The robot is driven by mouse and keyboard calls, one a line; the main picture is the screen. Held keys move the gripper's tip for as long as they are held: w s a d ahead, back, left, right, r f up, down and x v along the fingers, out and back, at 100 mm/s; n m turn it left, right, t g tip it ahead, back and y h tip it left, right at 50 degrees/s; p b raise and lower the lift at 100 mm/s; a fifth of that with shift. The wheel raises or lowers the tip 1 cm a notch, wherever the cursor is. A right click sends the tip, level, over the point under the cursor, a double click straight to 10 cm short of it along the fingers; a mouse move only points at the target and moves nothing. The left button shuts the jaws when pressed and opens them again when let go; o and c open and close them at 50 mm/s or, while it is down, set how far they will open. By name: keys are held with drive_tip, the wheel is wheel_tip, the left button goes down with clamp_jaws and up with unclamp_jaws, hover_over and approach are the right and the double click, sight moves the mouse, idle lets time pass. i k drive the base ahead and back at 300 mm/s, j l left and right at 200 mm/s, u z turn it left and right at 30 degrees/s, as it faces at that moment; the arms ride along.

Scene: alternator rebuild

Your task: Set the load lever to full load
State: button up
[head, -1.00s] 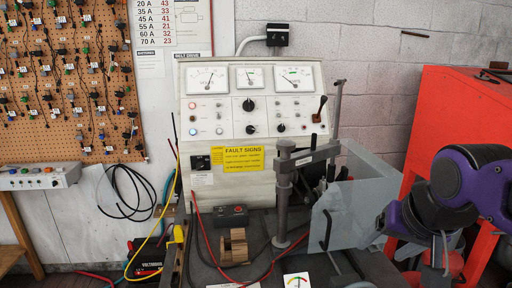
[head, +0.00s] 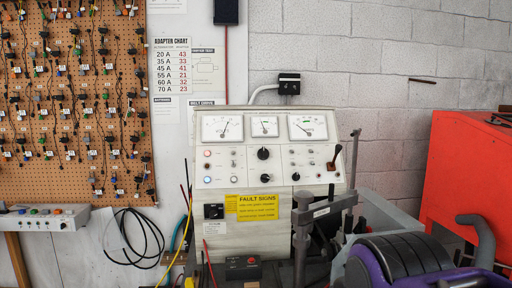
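The test bench panel (head: 275,125) is a pale, sloped console with three dial gauges across its top, seen in the head view. A short lever with a dark brown knob (head: 336,153), likely the load lever, sits at the panel's right edge. It stands up, leaning slightly right. Any marking for its positions is too small to read. My gripper's fingers are not in the picture.
A dark upright clamp post (head: 301,235) with a crossbar and a thin vertical bar (head: 353,170) stands in front of the panel's right side. An orange-red cabinet (head: 465,170) stands at right. A yellow fault sign (head: 257,205) is on the panel.

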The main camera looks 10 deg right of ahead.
sight(338, 147)
drive_tip(key=i+l, duration=0.1)
drive_tip(key=l, duration=1.25)
